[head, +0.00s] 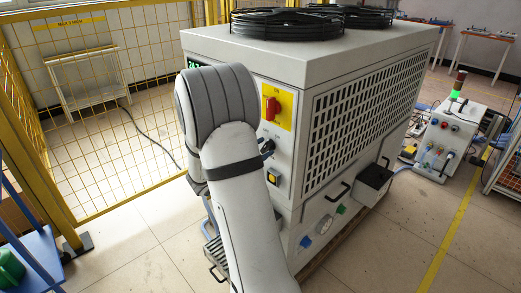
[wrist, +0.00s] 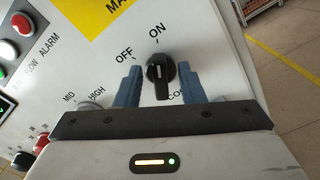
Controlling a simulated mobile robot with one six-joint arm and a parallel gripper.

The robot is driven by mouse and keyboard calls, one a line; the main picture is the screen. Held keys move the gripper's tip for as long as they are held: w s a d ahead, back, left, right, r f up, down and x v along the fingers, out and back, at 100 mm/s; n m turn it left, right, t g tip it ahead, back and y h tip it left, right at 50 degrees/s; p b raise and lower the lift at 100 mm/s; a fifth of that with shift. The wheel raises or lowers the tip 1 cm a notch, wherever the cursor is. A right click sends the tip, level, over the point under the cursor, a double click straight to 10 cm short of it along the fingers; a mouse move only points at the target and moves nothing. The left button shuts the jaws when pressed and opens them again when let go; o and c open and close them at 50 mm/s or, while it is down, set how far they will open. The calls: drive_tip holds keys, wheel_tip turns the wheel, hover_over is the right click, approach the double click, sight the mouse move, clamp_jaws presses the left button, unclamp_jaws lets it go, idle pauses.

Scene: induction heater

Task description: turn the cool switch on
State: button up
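The cool switch (wrist: 161,76) is a black rotary knob with a white line, on the white panel of the heater cabinet. OFF and ON are printed above it in the wrist view, and a label starting "COO" below it is partly covered. The white line stands nearly upright in the picture; I cannot tell its exact setting. My gripper (wrist: 160,73) is open, with one blue finger on each side of the knob and small gaps showing. In the head view my arm hides the gripper and much of the panel of the cabinet (head: 300,65).
A red rotary switch (head: 271,108) on a yellow plate sits higher on the panel. A red button (wrist: 22,24) and the MID and HIGH markings lie left of the knob. A yellow mesh fence (head: 75,105) stands left. A small control box (head: 450,138) stands right.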

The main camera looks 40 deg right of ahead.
drive_tip(key=shift+a, duration=0.1)
drive_tip(key=a, duration=0.7)
drive_tip(key=shift+s+a, duration=0.3)
drive_tip(key=shift+a, duration=0.05)
drive_tip(key=s+a+r+m+g+y+p, duration=0.25)
drive_tip(key=s+r+m+y+p, duration=0.25)
drive_tip(key=s, duration=0.4)
drive_tip(key=s+a+r+m+t+y+p, duration=0.1)
drive_tip(key=s+a+r+m+y+p, duration=0.1)
drive_tip(key=a, duration=0.4)
drive_tip(key=s+a+r+m+t+y+p, duration=0.1)
drive_tip(key=s+a+r+m+y+p, duration=0.2)
drive_tip(key=a+y, duration=0.3)
drive_tip(key=s+a+r+m+t+y+p, duration=0.2)
drive_tip(key=s+a+r+y+p, duration=0.2)
drive_tip(key=a, duration=0.3)
drive_tip(key=shift+s+a+r+m+y, duration=0.15)
drive_tip(key=shift+s+a+m+y, duration=0.15)
drive_tip(key=shift+a+y, duration=0.15)
